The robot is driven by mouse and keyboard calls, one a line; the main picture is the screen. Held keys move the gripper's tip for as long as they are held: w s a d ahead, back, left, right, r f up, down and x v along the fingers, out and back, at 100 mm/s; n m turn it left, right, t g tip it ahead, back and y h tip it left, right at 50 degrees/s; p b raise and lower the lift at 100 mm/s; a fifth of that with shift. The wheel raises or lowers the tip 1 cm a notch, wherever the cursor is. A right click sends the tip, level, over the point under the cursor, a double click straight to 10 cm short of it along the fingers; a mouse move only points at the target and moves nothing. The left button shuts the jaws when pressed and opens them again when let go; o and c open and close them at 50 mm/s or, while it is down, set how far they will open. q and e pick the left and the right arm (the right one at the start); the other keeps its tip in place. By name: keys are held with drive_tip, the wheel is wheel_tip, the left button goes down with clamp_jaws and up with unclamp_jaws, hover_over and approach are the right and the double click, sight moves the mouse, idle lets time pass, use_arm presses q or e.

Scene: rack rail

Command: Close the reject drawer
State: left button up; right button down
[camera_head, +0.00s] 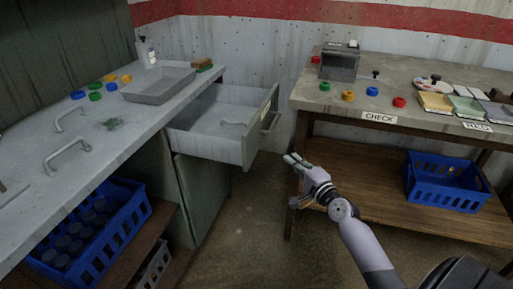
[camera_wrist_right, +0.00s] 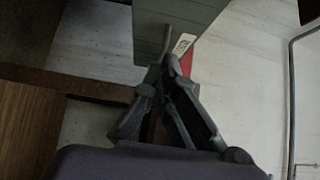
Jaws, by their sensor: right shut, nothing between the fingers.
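The reject drawer (camera_head: 207,144) is a grey drawer pulled well out from under the left counter. Its front panel (camera_head: 262,127) faces right and carries a bar handle (camera_head: 271,113). A loop-shaped thing lies inside the drawer. My right gripper (camera_head: 292,158) is shut and empty, to the right of the drawer front and a little lower in the head view, with a gap between them in the picture. In the right wrist view my right gripper (camera_wrist_right: 167,68) has its fingertips together, below a grey-green panel (camera_wrist_right: 170,15) with a white label. My left gripper is not in view.
The left counter (camera_head: 120,122) bears a grey tray (camera_head: 158,92), a bottle (camera_head: 147,55) and several coloured caps. Floor (camera_head: 255,215) shows between the two.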

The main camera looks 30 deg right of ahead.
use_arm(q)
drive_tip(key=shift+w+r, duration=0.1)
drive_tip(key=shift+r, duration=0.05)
use_arm(e)
drive_tip(key=shift+w+a+f, duration=0.1)
drive_tip(key=shift+w+a, duration=0.2)
drive_tip(key=shift+w, duration=1.65)
drive_tip(key=shift+w+a+r, duration=0.1)
drive_tip(key=shift+w+a, duration=0.2)
drive_tip(key=shift+w, duration=1.7)
drive_tip(key=shift+w+a+f, duration=0.1)
drive_tip(key=shift+w+a, duration=0.2)
drive_tip(key=shift+w, duration=1.65)
